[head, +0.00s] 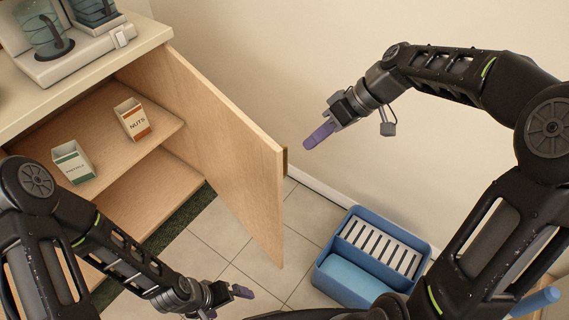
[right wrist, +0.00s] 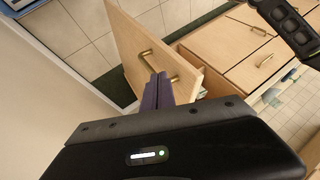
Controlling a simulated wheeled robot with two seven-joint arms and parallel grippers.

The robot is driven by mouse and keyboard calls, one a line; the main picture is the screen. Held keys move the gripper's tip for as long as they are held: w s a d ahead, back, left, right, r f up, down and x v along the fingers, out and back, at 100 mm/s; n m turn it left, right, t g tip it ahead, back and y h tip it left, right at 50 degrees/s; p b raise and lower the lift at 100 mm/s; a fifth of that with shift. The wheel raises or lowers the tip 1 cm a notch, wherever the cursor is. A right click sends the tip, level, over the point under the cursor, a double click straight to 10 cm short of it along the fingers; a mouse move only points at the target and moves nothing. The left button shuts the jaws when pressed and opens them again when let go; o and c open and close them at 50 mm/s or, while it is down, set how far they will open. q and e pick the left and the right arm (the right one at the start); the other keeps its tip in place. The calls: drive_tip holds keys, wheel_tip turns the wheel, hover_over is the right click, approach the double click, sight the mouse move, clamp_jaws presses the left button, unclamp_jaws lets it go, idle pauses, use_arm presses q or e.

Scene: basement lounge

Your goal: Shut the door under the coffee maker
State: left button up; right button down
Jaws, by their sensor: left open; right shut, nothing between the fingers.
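The coffee maker (head: 70,50) stands on the counter at the upper left. The light wooden door (head: 225,140) below it is swung wide open and juts out towards the wall. A bit of its brass handle (head: 285,160) shows past the free edge; the handle is clearer in the right wrist view (right wrist: 147,61). My right gripper (head: 320,135) is shut and empty on the handle side of the door. In the right wrist view its fingertips (right wrist: 158,80) overlap the door near the handle; I cannot tell whether they touch. My left gripper (head: 243,291) is open, low in front of the cabinet.
Inside the cabinet, a nuts box (head: 132,119) and a green-and-white box (head: 73,162) stand on the shelf (head: 130,165). A blue bin (head: 372,258) is on the tiled floor right of the door. A cream wall (head: 260,60) is behind. More drawers (right wrist: 250,38) show in the right wrist view.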

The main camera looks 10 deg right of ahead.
drive_tip(key=shift+f, duration=0.1)
drive_tip(key=x, duration=1)
idle(0.5)
